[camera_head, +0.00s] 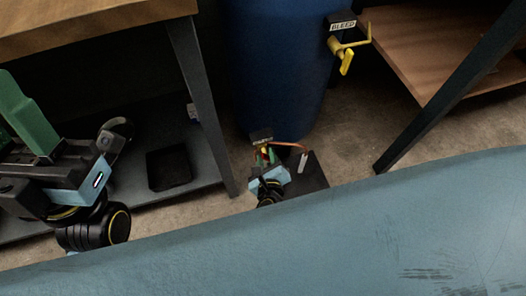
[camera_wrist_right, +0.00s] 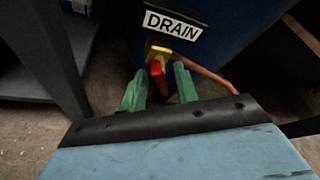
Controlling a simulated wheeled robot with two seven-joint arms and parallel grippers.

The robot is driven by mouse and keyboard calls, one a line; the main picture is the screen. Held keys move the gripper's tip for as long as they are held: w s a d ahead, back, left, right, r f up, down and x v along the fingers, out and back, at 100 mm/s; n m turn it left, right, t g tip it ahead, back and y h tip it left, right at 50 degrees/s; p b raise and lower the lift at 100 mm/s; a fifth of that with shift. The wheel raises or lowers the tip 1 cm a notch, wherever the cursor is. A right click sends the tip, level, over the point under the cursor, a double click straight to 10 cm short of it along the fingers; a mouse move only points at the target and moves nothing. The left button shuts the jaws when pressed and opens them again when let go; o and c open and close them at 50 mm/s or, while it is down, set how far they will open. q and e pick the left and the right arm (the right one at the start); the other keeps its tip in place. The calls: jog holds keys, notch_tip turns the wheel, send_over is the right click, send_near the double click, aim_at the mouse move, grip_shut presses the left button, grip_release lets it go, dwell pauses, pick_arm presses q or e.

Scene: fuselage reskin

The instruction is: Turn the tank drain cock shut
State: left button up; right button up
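The blue tank (camera_head: 275,60) stands at the back middle. Near its foot is the drain cock under a DRAIN plate (camera_wrist_right: 172,25); its yellow part (camera_wrist_right: 158,52) and red handle (camera_wrist_right: 158,76) show in the right wrist view. My right gripper (camera_head: 266,158) is at the cock, small in the head view. In the right wrist view its two green fingers (camera_wrist_right: 160,90) stand apart, with the red handle between them and a visible gap to the right finger. My left gripper (camera_head: 28,120) is at the far left, away from the tank; its finger gap is unclear.
A second yellow cock (camera_head: 346,58) with a BLEED plate (camera_head: 342,25) sits higher on the tank. An orange-brown pipe (camera_wrist_right: 208,75) runs right of the drain. Benches (camera_head: 90,20) stand either side. A pale blue curved panel (camera_head: 300,245) fills the front.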

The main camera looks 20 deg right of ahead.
jog(key=shift+w+d, duration=0.1)
jog(key=shift+w, duration=0.2)
grip_shut()
jog(key=shift+m+y, duration=1.6)
jog(key=shift+m, duration=0.7)
grip_release()
